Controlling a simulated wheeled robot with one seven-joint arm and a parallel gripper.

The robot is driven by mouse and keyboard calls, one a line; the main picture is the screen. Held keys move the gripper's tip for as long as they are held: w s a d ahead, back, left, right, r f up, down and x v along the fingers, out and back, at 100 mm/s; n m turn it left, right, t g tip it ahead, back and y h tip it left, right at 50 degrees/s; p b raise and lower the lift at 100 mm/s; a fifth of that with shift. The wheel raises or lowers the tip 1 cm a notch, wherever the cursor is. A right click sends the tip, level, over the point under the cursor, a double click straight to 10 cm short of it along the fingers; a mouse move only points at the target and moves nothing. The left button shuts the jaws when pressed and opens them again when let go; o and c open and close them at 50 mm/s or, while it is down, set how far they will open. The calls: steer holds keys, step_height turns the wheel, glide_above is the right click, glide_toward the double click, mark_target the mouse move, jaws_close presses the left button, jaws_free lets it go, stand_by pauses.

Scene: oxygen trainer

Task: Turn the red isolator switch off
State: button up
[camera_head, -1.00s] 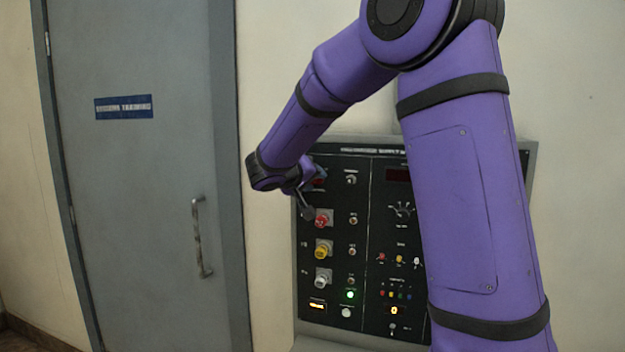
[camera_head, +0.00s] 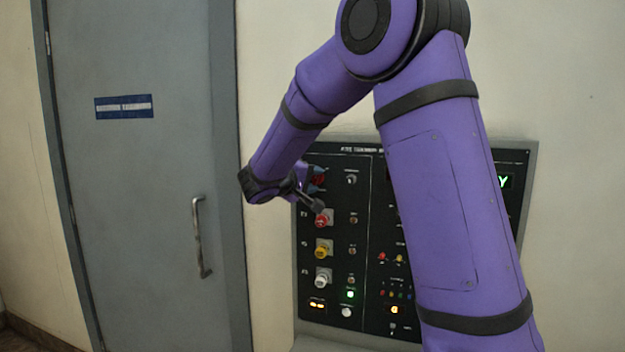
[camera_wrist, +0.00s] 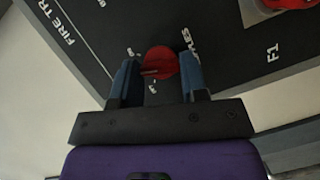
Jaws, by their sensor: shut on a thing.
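The red isolator switch (camera_wrist: 160,62) is a round red knob with a raised grip bar, set in the dark panel. In the wrist view my gripper (camera_wrist: 158,78) has its two blue-padded fingers on either side of the knob, shut on it. Small white marks sit around the knob; the lettering is partly covered. In the head view the switch (camera_head: 319,180) shows as a small red patch at the panel's upper left, mostly hidden by my gripper (camera_head: 316,182).
Below the switch are a red knob (camera_head: 324,219), a yellow knob (camera_head: 323,249) and a white knob (camera_head: 323,278). A green lamp (camera_head: 350,294) is lit. My arm covers much of the panel's right half. A grey door (camera_head: 140,200) with a handle stands left.

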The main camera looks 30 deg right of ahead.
steer(key=n, duration=0.2)
steer(key=n+h, duration=0.1)
steer(key=n, duration=0.1)
steer(key=n+h, duration=0.1)
steer(key=n, duration=0.1)
steer(key=shift+f+t, duration=0.25)
steer(key=shift+t, duration=0.05)
steer(key=n+t, duration=0.1)
steer(key=n, duration=0.2)
steer(key=n+t+h, duration=0.1)
steer(key=n, duration=0.2)
steer(key=shift+s+f+n+t, duration=0.1)
steer(key=shift+f+n+t, duration=0.05)
steer(key=shift+n+t, duration=0.2)
steer(key=shift+n+h, duration=0.25)
steer(key=shift+h, duration=0.05)
steer(key=o, duration=0.9)
steer(key=v, duration=1.1)
